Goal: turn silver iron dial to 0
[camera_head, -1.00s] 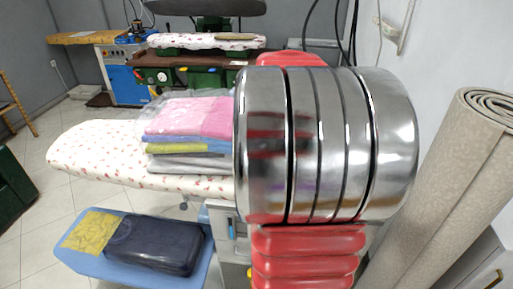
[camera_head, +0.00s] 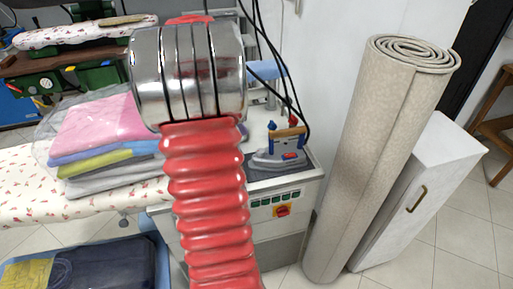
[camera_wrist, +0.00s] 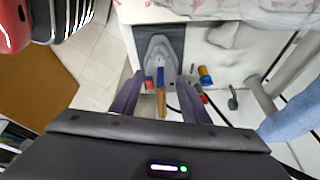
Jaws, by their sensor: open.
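The silver iron (camera_head: 265,160) stands on a dark pad at the right end of the ironing station, right of my arm in the head view. It has a wooden handle (camera_head: 288,132), a blue body (camera_head: 286,143) and a small red part (camera_head: 290,156) on its side. In the wrist view the iron (camera_wrist: 161,48) lies beyond my gripper (camera_wrist: 160,82), soleplate tip pointing up. My gripper is open, with its two dark fingers on either side of the iron's handle end in the picture. I cannot make out the dial's setting or any contact.
A rolled beige carpet (camera_head: 362,160) and a white cabinet (camera_head: 425,195) stand right of the station. Folded bagged clothes (camera_head: 105,140) lie on the floral ironing board (camera_head: 25,195). Black cables hang down behind the iron. A control panel (camera_head: 275,200) is on the station's front.

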